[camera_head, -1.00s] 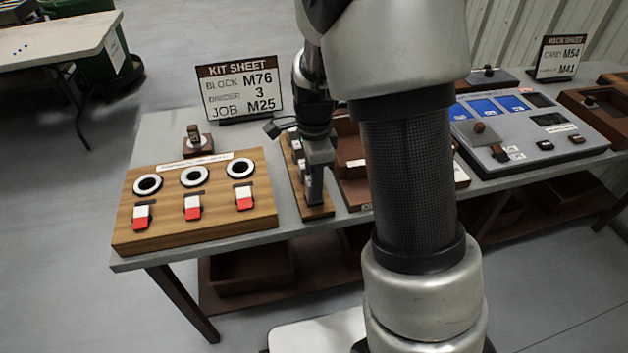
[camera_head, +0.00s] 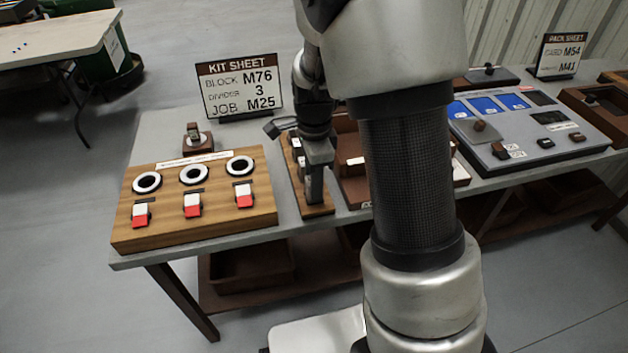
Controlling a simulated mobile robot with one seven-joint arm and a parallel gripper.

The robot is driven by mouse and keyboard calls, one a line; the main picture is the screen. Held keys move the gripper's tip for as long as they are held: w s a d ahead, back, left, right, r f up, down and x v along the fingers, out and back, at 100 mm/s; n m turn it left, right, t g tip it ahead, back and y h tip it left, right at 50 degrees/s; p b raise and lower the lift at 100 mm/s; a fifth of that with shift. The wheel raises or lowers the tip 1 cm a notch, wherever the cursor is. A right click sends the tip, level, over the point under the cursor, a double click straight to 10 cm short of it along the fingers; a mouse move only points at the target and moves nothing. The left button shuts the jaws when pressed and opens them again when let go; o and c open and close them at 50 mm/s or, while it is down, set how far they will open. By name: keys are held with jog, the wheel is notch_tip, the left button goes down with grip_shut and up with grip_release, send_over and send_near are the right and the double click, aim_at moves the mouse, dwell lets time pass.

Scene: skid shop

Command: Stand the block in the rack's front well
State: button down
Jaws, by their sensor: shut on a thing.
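My gripper (camera_head: 314,188) points down over a narrow wooden strip (camera_head: 318,211) on the grey bench, right of the board with rings. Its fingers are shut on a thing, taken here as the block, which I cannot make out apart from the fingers. Whether it touches the strip is unclear. Small dark and pale pieces (camera_head: 297,146) show on the strip behind the fingers. A dark brown tray-like unit (camera_head: 351,188) stands just right of the strip, partly hidden by my arm. I cannot tell which of these is the rack, and I see no front well clearly.
A wooden board (camera_head: 245,216) with three rings and red-white switches lies at left. The kit sheet sign (camera_head: 240,88) reads block M76, divider 3, job M25. A small brown stand (camera_head: 197,145) sits behind the board. A grey console (camera_head: 545,160) is at right.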

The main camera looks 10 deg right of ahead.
jog(key=shift+f, duration=0.35)
jog(key=c, duration=0.9)
grip_release()
jog(key=shift+r, duration=0.1)
notch_tip(320, 180, up, 9)
jog(key=p, duration=0.7)
jog(key=shift+p, duration=0.3)
